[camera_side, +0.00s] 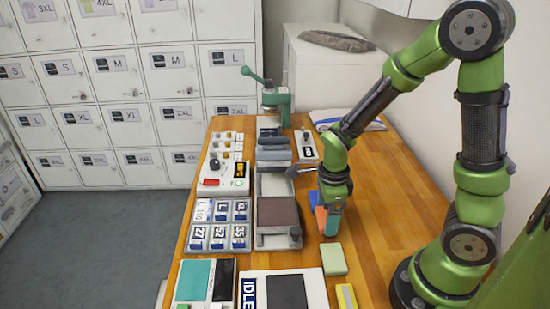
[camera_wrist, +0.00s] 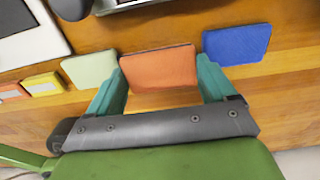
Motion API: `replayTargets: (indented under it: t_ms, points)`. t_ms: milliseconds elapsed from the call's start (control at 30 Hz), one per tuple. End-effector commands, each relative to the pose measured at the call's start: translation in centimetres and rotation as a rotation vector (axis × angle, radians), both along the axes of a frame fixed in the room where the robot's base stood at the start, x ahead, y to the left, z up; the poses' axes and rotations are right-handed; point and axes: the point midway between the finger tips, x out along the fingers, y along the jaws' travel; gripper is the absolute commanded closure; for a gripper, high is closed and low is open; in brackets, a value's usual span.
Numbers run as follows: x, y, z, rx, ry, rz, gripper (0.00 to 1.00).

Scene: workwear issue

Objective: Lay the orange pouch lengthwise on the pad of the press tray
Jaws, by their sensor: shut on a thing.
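The orange pouch (camera_wrist: 160,67) is between the two teal fingers of my gripper (camera_wrist: 162,82) in the wrist view, with a finger against each end. In the side view my gripper (camera_side: 333,222) points down over the table, and part of the orange pouch (camera_side: 320,217) shows at its left. I cannot tell whether the pouch is clear of the wood. A long grey tray, apparently the press tray (camera_side: 278,241), lies left of my gripper. Its brown pad (camera_side: 278,212) is bare, and a dark knob (camera_side: 295,232) stands at its near right corner.
The blue pouch (camera_wrist: 237,45) and pale green pouch (camera_wrist: 90,70) flank the orange one. A yellow block (camera_wrist: 43,84) lies farther left. A panel marked IDLE (camera_side: 249,293) is in front, a card rack (camera_side: 219,230) is left of the tray, and a green lever press (camera_side: 275,101) stands behind.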

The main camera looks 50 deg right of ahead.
Motion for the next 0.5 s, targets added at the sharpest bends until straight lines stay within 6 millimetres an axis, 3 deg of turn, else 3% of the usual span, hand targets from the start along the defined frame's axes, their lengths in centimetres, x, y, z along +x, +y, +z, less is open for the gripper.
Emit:
replayTargets:
  t_ms: [100, 300, 500]
  points:
    - [0.2, 0.0, 2.7, 0.001, -0.009, 0.001, 0.46]
    - [0.0, 0.2, 6.0, 0.001, -0.005, 0.002, 0.46]
    - [-3.3, 3.2, 6.7, 0.002, -0.001, 0.009, 0.46]
